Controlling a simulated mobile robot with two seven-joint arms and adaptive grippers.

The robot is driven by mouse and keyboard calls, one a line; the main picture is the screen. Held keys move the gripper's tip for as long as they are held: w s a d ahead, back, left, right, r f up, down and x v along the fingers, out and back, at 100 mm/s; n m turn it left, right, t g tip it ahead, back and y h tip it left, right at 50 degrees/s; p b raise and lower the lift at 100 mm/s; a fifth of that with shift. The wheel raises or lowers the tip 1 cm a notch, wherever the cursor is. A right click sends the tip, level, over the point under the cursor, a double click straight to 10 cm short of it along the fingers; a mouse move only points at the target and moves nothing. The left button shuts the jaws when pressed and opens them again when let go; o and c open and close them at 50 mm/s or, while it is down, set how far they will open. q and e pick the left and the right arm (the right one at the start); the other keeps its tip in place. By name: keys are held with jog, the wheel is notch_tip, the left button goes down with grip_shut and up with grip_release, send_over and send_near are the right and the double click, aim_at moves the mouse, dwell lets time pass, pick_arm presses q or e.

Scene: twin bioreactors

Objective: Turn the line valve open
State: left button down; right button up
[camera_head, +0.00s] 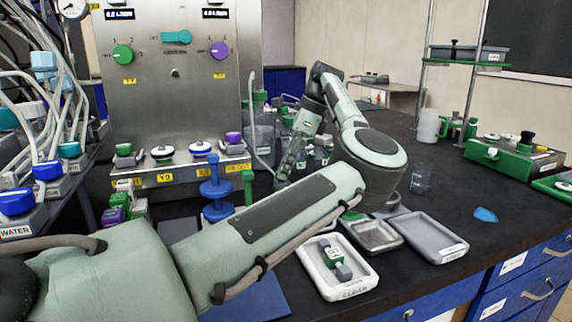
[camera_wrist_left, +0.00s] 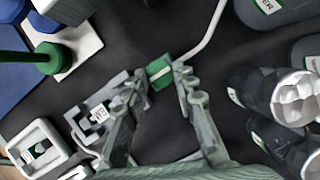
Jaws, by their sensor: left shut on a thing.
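My left gripper (camera_wrist_left: 161,75) has its two fingertips on either side of a small green block (camera_wrist_left: 159,70) with a pale stripe, and is shut on it. A thin white line (camera_wrist_left: 208,32) runs from beside this block to the top of the left wrist view, so the block looks like the line valve. In the head view my left gripper (camera_head: 285,170) points down at the bench, near the lower end of the white line (camera_head: 254,125). The block is hidden or too small to make out there. My right gripper is not in view.
A steel panel (camera_head: 175,100) with green, teal and purple knobs stands behind. Bottles (camera_head: 262,135) crowd close to the gripper. A white tray (camera_head: 352,291) holding a green and grey part, and grey trays (camera_head: 432,232), lie in front.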

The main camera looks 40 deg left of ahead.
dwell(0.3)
pick_arm(q)
jog(key=c, duration=1.2)
grip_release()
jog(key=v, duration=1.2)
